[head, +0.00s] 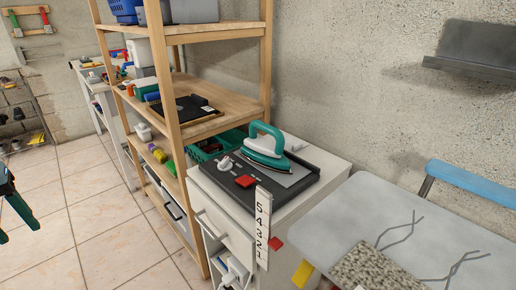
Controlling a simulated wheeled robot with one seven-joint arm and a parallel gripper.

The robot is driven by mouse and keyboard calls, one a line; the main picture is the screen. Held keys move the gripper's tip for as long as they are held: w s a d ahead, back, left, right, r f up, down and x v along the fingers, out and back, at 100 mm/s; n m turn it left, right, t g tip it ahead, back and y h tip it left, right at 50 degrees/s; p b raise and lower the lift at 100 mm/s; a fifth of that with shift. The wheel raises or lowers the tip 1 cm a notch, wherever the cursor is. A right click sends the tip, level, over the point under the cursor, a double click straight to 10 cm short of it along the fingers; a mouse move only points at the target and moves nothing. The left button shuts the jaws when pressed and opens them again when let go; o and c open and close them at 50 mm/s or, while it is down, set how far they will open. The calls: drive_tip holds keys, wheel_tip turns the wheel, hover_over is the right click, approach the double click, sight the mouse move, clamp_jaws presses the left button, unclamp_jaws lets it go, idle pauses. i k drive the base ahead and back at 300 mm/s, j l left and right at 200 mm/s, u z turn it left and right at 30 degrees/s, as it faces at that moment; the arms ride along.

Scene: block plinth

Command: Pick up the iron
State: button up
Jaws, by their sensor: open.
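My gripper (19,231), dark with teal fingers, shows partly at the left edge. Its fingers are apart with nothing between them. It is far to the left of the iron and not touching it. The rest of the arm is out of frame.
A wooden shelf (171,100) stands behind left. A grey table (365,215) with a speckled slab is at right. Tiled floor at left is open.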

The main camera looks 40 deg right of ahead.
sight(257, 149)
drive_tip(key=i+l+z, duration=0.1)
drive_tip(key=i+z, duration=0.2)
drive_tip(key=i, duration=1.15)
drive_tip(key=z, duration=1.4)
drive_tip(key=i+j, duration=0.05)
